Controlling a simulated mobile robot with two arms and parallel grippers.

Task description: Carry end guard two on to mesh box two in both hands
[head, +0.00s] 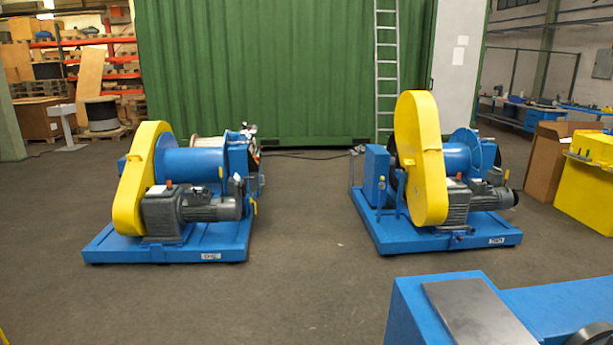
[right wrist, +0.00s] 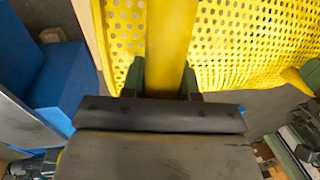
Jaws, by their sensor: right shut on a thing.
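In the right wrist view my right gripper (right wrist: 161,88) is shut on a smooth yellow bar (right wrist: 170,40), which runs up and out of the picture between the green-grey fingers. Yellow perforated mesh shows on the left (right wrist: 121,35) and right (right wrist: 245,40) of the bar. I cannot tell whether the bar and mesh are one piece, or which is end guard two and which mesh box two. In the head view a yellow box-like piece (head: 588,190) is cut off at the right edge. My left gripper is in neither view.
Two blue winch units with yellow covers stand on blue bases, left (head: 165,247) and right (head: 425,240). A blue bench with a grey plate (head: 478,310) fills the front right. A cardboard box (head: 550,160) stands behind the yellow piece. The floor between the winches is clear.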

